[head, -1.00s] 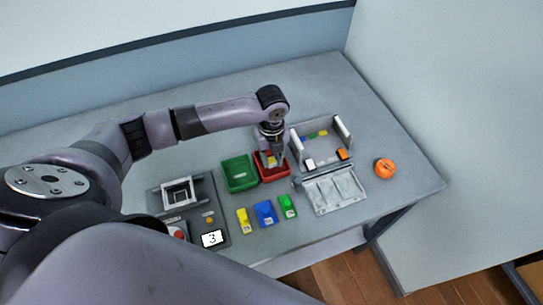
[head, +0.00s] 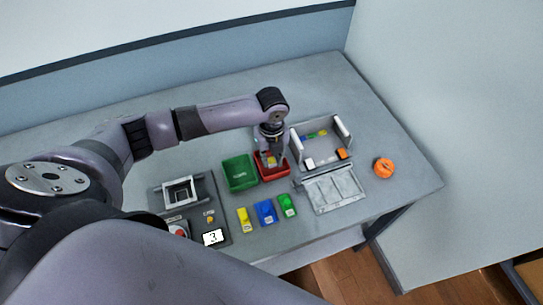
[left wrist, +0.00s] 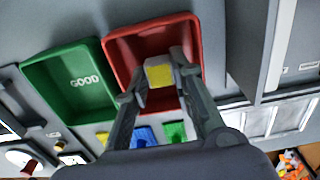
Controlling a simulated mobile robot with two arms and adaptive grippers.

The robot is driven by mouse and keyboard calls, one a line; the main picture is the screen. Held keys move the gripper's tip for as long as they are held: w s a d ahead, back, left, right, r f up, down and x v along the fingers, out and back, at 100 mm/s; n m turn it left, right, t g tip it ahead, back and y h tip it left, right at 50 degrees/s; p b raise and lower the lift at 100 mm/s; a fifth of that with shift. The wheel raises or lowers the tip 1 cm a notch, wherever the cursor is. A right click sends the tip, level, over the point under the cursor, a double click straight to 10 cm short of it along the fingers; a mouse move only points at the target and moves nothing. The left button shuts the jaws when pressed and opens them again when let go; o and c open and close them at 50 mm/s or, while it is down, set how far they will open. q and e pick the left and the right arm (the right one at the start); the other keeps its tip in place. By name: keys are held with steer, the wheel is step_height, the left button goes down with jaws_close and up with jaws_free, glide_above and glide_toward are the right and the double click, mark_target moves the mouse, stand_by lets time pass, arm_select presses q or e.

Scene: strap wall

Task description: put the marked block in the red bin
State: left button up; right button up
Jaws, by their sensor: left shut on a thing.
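My left gripper (head: 272,158) is over the red bin (head: 284,176) on the table. In the left wrist view its two fingers (left wrist: 160,80) are shut on a small pale block with a yellow face (left wrist: 159,75). The block is in front of the open mouth of the red bin (left wrist: 120,47); how far down it is I cannot tell. In the head view, the gripper hides much of the block and part of the bin. My right gripper is not in view.
A green bin (head: 239,174) marked GOOD stands just left of the red one. Yellow (head: 244,220), blue (head: 265,212) and green (head: 287,206) items lie in front.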

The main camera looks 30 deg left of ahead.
arm_select(q)
steer(key=o, duration=0.9)
steer(key=shift+o, duration=0.4)
steer(key=shift+o, duration=1.4)
steer(key=shift+r, duration=0.1)
step_height(320, 180, up, 6)
steer(key=p, duration=0.6)
